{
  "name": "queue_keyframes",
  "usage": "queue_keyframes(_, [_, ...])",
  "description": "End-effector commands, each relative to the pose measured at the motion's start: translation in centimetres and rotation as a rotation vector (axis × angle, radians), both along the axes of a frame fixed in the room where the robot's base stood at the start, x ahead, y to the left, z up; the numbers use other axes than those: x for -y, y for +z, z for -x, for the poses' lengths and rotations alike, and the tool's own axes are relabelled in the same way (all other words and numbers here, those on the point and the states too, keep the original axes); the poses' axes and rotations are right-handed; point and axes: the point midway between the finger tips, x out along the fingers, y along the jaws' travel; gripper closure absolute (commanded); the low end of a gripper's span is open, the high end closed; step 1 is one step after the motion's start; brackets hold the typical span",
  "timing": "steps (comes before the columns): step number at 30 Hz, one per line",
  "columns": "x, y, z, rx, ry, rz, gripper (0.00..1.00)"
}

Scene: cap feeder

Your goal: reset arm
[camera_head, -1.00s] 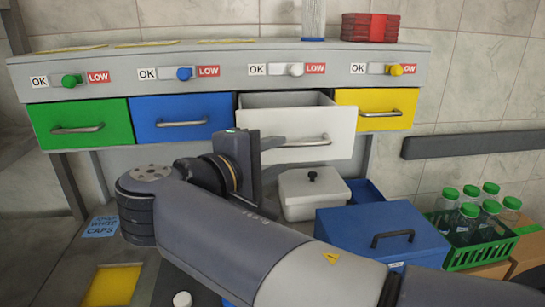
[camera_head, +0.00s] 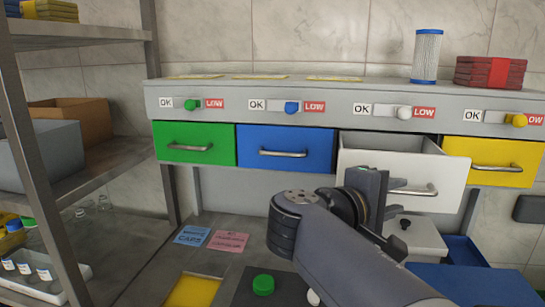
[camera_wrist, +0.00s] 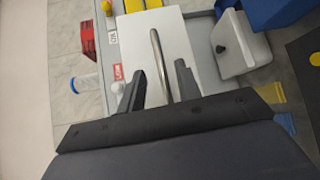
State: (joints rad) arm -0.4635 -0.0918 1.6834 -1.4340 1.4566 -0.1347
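My gripper (camera_head: 378,200) is in front of the white drawer (camera_head: 390,167), which stands pulled open. In the wrist view my gripper (camera_wrist: 158,82) has its two dark fingers apart, with the white drawer's metal handle (camera_wrist: 160,62) showing between them. Nothing is clamped; whether the handle lies within the fingers' reach or just beyond them I cannot tell. In the head view the gripper overlaps the left end of that handle (camera_head: 415,191). My arm extends from the lower right.
The green (camera_head: 195,143), blue (camera_head: 285,147) and yellow (camera_head: 490,160) drawers are shut. A lidded white box (camera_head: 415,236) and a blue box (camera_head: 470,284) are at lower right. A green cap (camera_head: 263,285) lies on a dark mat. A metal shelf (camera_head: 105,170) stands left.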

Motion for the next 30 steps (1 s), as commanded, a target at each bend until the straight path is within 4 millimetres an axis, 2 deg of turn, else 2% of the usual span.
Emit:
queue_keyframes(6, [2.5,-0.3,-1.5,-0.001,-0.006,0.0,0.68])
queue_keyframes(15, [4.6,-0.7,-2.9,0.0,-0.003,0.001,0.68])
queue_keyframes(30, [4.7,-0.8,-3.3,-0.001,0.002,-0.001,0.68])
